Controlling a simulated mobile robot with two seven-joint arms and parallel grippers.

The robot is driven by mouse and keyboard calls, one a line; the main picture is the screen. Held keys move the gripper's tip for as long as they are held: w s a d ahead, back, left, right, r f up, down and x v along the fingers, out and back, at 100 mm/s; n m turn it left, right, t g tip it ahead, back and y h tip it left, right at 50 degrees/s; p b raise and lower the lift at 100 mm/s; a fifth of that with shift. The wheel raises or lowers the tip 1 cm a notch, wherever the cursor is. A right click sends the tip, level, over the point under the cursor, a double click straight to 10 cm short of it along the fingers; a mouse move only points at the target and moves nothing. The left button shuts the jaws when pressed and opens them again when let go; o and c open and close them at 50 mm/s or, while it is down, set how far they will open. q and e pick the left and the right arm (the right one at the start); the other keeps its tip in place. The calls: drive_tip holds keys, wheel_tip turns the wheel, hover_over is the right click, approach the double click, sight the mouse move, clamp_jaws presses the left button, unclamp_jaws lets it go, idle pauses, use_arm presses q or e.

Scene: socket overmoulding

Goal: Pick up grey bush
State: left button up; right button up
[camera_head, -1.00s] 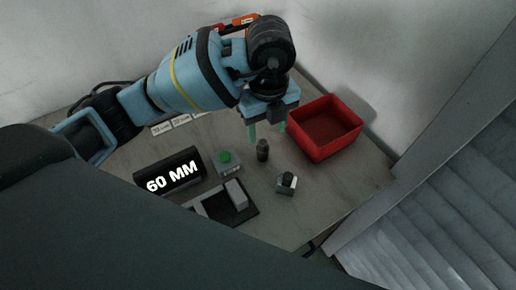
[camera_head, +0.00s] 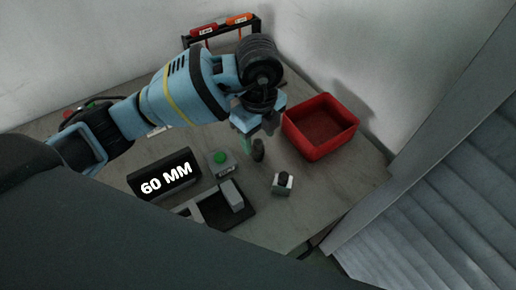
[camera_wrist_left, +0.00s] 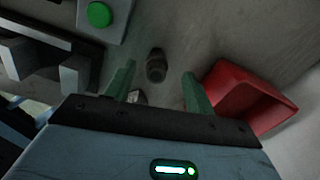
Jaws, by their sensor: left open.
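The grey bush (camera_head: 258,150) is a dark, short cylinder standing on the table, partly hidden by my left gripper in the head view. It also shows in the left wrist view (camera_wrist_left: 156,66), ahead of and between the two green fingers. My left gripper (camera_head: 257,140) is open and empty, close to the bush; its open fingers also show in the wrist view (camera_wrist_left: 158,80). I cannot tell whether the fingers touch the bush. My right gripper is not in view.
A red bin (camera_head: 313,147) stands right of the bush. A small metal block with a dark top (camera_head: 282,186) lies nearer. A green-button box (camera_head: 221,162), a "60 MM" display (camera_head: 165,180) and a black fixture (camera_head: 238,216) stand left. A rack (camera_head: 222,28) is at the back.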

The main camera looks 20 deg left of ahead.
sight(258, 142)
use_arm(q)
drive_tip(key=f, duration=0.4)
drive_tip(key=shift+s+f, duration=0.3)
drive_tip(key=shift+f, duration=0.1)
drive_tip(key=shift+r, duration=0.1)
drive_tip(key=c, duration=1.1)
wheel_tip(258, 142, up, 9)
drive_tip(key=shift+d+r+p, duration=0.1)
drive_tip(key=shift+p, duration=0.25)
drive_tip(key=shift+c, duration=0.2)
drive_tip(key=shift+r, duration=0.4)
